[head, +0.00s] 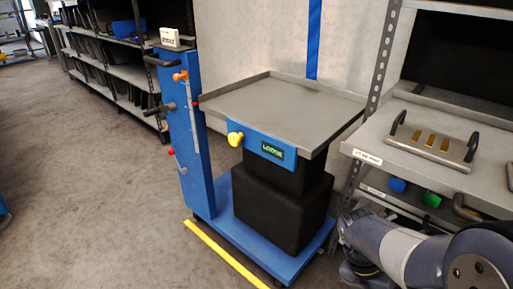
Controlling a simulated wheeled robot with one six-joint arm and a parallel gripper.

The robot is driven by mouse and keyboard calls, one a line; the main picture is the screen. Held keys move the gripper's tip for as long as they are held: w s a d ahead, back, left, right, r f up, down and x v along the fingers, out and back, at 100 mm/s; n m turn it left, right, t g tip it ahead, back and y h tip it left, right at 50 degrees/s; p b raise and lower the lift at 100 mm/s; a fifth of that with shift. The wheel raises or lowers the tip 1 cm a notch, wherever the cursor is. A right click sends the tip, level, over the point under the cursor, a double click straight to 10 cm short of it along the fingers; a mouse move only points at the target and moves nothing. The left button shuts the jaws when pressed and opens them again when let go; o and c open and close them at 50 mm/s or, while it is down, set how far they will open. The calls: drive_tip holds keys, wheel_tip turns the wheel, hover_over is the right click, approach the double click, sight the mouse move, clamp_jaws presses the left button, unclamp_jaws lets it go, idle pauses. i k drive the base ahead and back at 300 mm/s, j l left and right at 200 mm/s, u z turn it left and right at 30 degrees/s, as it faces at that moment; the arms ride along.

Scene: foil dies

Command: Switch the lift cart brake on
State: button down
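The lift cart has a blue base (225,228), a blue upright mast (176,120), a grey tray top (285,103) and a black bellows-like body (285,208). An orange knob (180,76) and a small red-tipped lever (172,152) are on the mast. A yellow knob (236,139) is on the cart's front, beside a small green-lit label (272,151), too small to read surely. I cannot tell which control is the brake or its state. My arm shows at the lower right, apart from the cart; my gripper is not visible.
A grey shelf rack (375,135) stands close to the cart's right, holding a handled metal plate (431,141). A yellow floor line (226,254) runs along the cart's front. Dark shelving (125,72) is behind left. The floor at left (80,190) is clear.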

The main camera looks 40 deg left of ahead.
sight(171, 152)
drive_tip(key=j+u, duration=0.1)
drive_tip(key=j, duration=1.35)
drive_tip(key=j+u, duration=0.15)
drive_tip(key=j, duration=0.55)
drive_tip(key=i+j+u, duration=0.1)
drive_tip(key=j, duration=0.6)
drive_tip(key=i+j, duration=0.15)
drive_tip(key=j, duration=0.55)
drive_tip(key=i+j+u, duration=0.1)
drive_tip(key=j, duration=0.6)
drive_tip(key=i+j+u, duration=0.15)
drive_tip(key=j, duration=0.15)
drive_tip(key=i, duration=0.6)
drive_tip(key=j+u, duration=0.05)
drive_tip(key=j, duration=0.05)
